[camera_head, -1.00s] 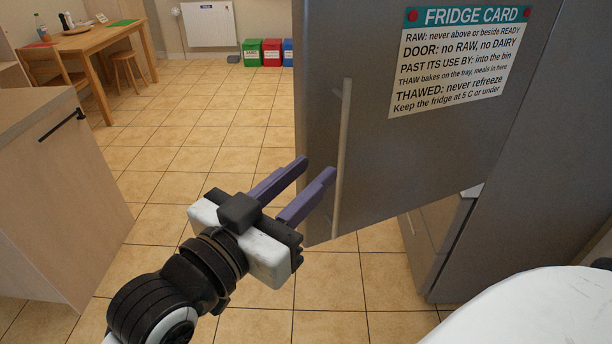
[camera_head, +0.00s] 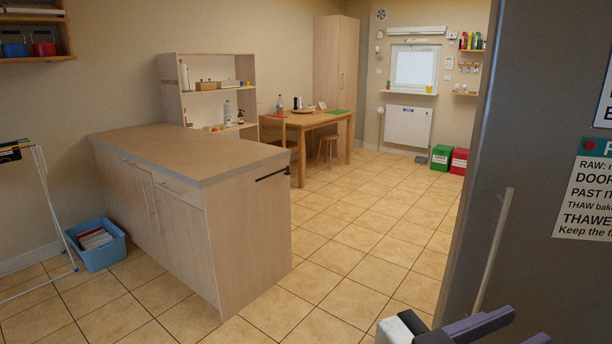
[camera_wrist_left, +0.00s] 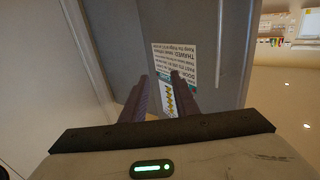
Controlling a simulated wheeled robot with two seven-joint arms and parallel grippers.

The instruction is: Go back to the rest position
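My left gripper (camera_head: 525,326) is at the bottom right of the head view, partly cut off by the frame edge. Its purple fingers are apart. In the left wrist view the left gripper (camera_wrist_left: 161,90) shows both fingers with a clear gap and nothing between them. The grey fridge door (camera_head: 530,160) stands beyond it, with its upright handle (camera_head: 495,245) on the left side. I cannot tell from the head view whether the fingers touch the door. My right gripper is not in view.
A counter (camera_head: 185,155) stands at left with a black-handled end. A blue basket (camera_head: 98,252) sits by a drying rack (camera_head: 52,205). A table (camera_head: 318,118), a green bin (camera_head: 441,157) and a red bin (camera_head: 459,161) are at the back. The tiled floor (camera_head: 350,250) between counter and fridge is clear.

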